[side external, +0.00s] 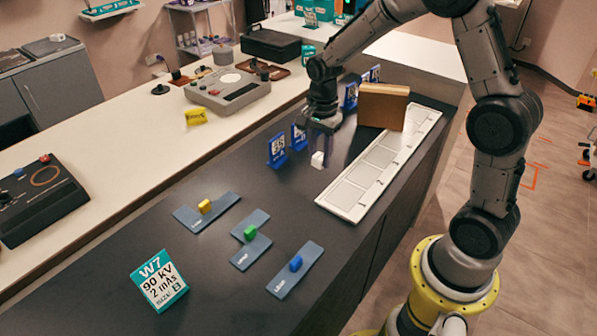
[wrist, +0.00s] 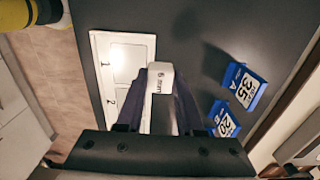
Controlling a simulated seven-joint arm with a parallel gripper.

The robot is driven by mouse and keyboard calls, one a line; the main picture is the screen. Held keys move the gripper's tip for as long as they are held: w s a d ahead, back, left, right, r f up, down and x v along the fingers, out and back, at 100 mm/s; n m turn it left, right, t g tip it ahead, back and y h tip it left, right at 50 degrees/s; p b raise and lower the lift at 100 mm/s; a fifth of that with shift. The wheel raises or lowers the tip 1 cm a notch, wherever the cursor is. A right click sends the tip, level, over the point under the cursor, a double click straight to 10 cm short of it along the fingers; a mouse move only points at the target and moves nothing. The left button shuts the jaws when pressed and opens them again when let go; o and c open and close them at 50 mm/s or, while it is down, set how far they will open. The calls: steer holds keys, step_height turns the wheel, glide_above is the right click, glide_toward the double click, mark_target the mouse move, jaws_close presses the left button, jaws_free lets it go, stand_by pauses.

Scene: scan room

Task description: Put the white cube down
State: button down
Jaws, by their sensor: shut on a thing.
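The white cube (side external: 318,160) hangs at the tips of my gripper (side external: 321,150) in the side view. My gripper is shut on it. In the wrist view my gripper (wrist: 160,88) has its dark fingers on both sides of the white cube (wrist: 160,77), which has small dark print on its top. The cube looks held above the dark counter, near the left edge of the long white numbered board (side external: 345,202). In the wrist view the board (wrist: 96,50) lies left of the cube. I cannot tell the exact height of the cube.
Blue number signs (side external: 277,150) stand close to the left of my gripper. A brown block (side external: 382,106) stands behind it by the board. Blue-grey plates with yellow, green (side external: 250,233) and blue blocks lie in front. A teal W7 sign (side external: 160,281) stands front left. Dark counter between is clear.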

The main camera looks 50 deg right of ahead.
glide_above(299, 180)
steer(key=f, duration=0.4)
steer(key=s+f, duration=0.1)
steer(key=f, duration=0.1)
steer(key=shift+a, duration=0.15)
steer(key=shift+w+f, duration=0.55)
steer(key=shift+f, duration=1.5)
steer(key=shift+f, duration=0.15)
steer(key=c, duration=0.5)
jaws_free()
steer(key=shift+c, duration=0.2)
